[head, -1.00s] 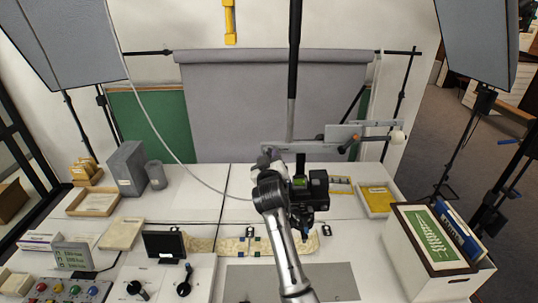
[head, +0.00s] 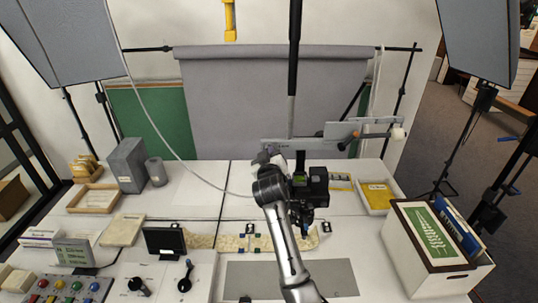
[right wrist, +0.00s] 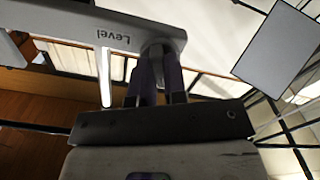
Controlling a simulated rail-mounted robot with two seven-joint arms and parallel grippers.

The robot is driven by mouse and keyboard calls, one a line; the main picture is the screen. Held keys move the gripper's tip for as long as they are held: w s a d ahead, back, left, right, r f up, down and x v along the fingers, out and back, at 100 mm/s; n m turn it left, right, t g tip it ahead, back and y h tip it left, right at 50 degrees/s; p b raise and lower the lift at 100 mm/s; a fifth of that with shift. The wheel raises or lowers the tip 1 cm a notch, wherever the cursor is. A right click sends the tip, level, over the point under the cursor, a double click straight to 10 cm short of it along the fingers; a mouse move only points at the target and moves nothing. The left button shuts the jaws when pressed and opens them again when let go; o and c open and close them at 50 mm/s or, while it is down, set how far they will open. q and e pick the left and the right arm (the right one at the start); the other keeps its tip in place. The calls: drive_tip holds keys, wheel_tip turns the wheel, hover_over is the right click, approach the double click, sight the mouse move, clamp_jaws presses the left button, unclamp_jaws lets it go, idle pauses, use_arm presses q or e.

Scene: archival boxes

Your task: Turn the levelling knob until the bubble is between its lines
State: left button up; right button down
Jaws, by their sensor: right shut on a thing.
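The levelling knob (right wrist: 158,47) is a grey rounded end beside the word "Level" on a pale grey bracket (right wrist: 75,22) in the right wrist view. My right gripper (right wrist: 155,75) is shut on the knob, with its dark fingers on either side. In the head view my right gripper (head: 264,158) is at the left end of the grey arm of a camera stand, and my wrist partly hides it. The black camera (head: 318,186) hangs just right of my wrist. A small yellow-green patch (head: 299,179) shows by it, perhaps the level vial; bubble and lines are too small to read.
The stand's black column (head: 293,60) rises behind my right arm. A box of prints (head: 430,280) stands at the right, and a grey mat (head: 335,277) lies below the camera.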

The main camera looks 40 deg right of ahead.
drive_tip(key=m+b, duration=0.3)
drive_tip(key=m, duration=0.1)
drive_tip(key=shift+b, duration=0.4)
drive_tip(key=c, duration=1.2)
unclamp_jaws()
drive_tip(key=shift+o, duration=0.2)
drive_tip(key=shift+s, duration=0.1)
drive_tip(key=b+v, duration=0.3)
drive_tip(key=v, duration=1)
drive_tip(key=shift+s+a+b, duration=0.25)
drive_tip(key=shift+a+b, duration=0.05)
drive_tip(key=shift+b, duration=0.05)
